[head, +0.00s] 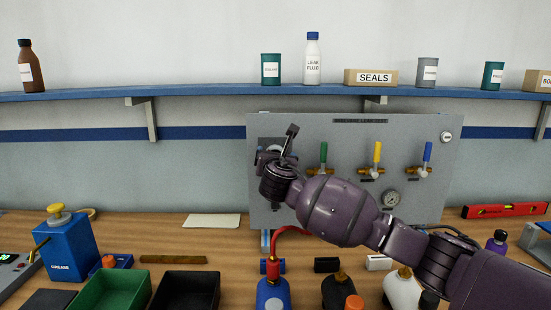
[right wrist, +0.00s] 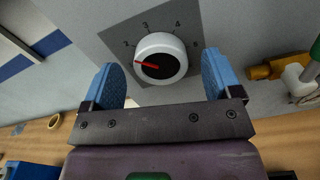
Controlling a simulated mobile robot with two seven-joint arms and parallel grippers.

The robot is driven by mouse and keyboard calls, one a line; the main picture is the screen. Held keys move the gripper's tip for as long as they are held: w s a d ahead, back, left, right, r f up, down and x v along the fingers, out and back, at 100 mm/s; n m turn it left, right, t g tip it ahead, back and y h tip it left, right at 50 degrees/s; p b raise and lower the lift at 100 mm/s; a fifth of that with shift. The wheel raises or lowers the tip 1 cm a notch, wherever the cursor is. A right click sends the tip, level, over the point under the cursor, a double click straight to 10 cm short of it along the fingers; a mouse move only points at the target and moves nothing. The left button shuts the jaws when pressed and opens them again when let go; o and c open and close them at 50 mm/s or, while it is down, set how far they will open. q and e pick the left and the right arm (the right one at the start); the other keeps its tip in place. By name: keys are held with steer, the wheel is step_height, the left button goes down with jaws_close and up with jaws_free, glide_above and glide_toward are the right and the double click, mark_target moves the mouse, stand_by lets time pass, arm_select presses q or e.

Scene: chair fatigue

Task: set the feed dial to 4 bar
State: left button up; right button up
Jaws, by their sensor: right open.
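The feed dial (right wrist: 160,58) shows in the right wrist view as a round white knob with a black centre on a dark grey plate. I cannot tell how far the fingertips are from the panel. In the head view my right gripper (head: 276,158) covers most of the dial. My left gripper is not in view.
Bottles (head: 273,294) and bins (head: 112,291) crowd the bench front. A blue shelf (head: 200,95) runs above.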

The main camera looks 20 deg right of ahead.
steer(key=shift+w+d, duration=0.15)
steer(key=shift+w, duration=0.25)
steer(key=c, duration=0.9)
steer(key=m+p, duration=0.1)
steer(key=m, duration=0.5)
steer(key=m+p, duration=0.1)
steer(key=m, duration=0.5)
steer(key=f+m+p, duration=0.1)
steer(key=m, duration=0.4)
steer(key=shift+s+d+m, duration=0.1)
steer(key=shift+d+m, duration=0.05)
steer(key=shift+m, duration=0.25)
steer(key=shift+r, duration=0.1)
